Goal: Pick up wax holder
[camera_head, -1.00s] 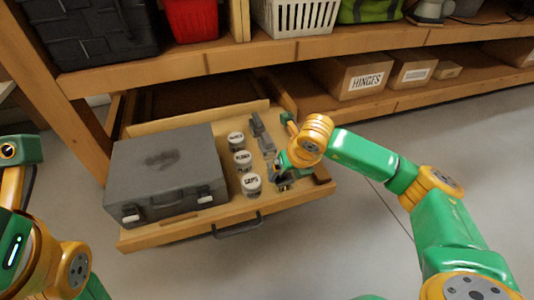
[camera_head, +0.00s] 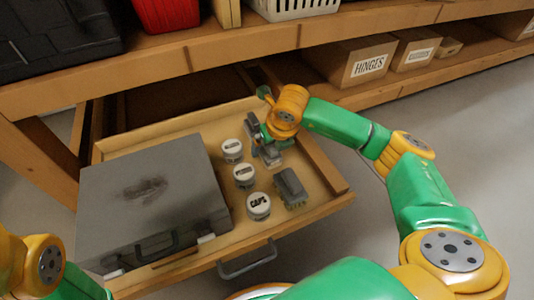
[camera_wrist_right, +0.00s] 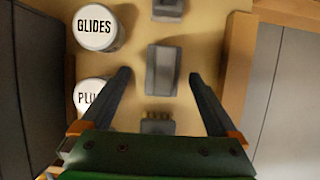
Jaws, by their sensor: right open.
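Three small grey pieces stand in a row in the open drawer; none carries a readable label, so I cannot tell for sure which is the wax holder. The middle grey block (camera_wrist_right: 161,70) lies between the spread fingers of my open right gripper (camera_wrist_right: 160,80) in the wrist view, not clasped. In the head view my right gripper (camera_head: 266,148) hangs over the row and partly hides this block. The far grey piece (camera_head: 251,126) is behind it. The near piece (camera_head: 290,187), with a yellowish toothed edge, is closer to the drawer front. My left gripper is out of view.
Three white-lidded jars, Glides (camera_wrist_right: 95,28), Plugs (camera_head: 243,175) and Caps (camera_head: 258,205), stand left of the row. A large grey case (camera_head: 150,200) fills the drawer's left. The drawer's right wall (camera_head: 320,165) is close to the row. A shelf edge (camera_head: 200,60) overhangs behind.

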